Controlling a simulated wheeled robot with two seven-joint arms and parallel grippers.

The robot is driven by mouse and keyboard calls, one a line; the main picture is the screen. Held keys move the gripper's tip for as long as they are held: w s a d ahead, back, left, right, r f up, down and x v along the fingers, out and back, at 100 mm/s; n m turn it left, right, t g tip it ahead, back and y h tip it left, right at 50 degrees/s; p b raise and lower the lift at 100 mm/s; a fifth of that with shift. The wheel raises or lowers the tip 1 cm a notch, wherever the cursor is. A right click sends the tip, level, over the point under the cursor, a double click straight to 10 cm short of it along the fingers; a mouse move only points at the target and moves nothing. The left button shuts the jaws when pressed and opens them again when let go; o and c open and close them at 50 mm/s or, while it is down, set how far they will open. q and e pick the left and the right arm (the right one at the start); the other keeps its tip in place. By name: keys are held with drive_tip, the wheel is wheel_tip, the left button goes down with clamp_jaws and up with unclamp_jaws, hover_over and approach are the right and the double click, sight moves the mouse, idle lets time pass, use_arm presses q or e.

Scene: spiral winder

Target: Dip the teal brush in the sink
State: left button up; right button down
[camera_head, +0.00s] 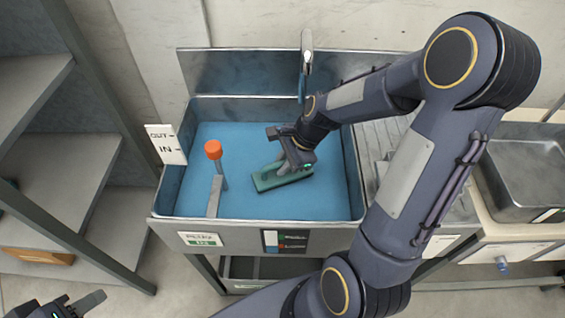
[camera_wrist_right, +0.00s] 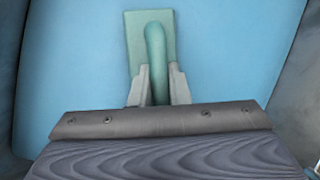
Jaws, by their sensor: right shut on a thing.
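The teal brush (camera_head: 283,178) is inside the sink (camera_head: 258,231), over its blue bottom. My right gripper (camera_head: 300,162) is shut on the brush's handle from above. In the right wrist view the teal brush (camera_wrist_right: 164,30) shows its flat block and arched handle, with the fingers of my right gripper (camera_wrist_right: 155,85) on both sides of the handle. I cannot tell how far the brush sits below the water surface. My left gripper (camera_head: 85,303) is at the bottom left corner, outside the sink and partly cut off by the frame edge. Whether it is open or shut is unclear.
An orange-topped post (camera_head: 213,150) and a grey bar (camera_head: 215,195) stand in the sink's left part. A faucet (camera_head: 306,62) rises at the back. Grey shelves (camera_head: 60,140) stand on the left. A metal basin (camera_head: 530,175) lies to the right.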

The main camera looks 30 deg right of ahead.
drive_tip(key=shift+r, duration=0.1)
idle(0.4)
wheel_tip(320, 180, up, 19)
drive_tip(key=p, duration=1.8)
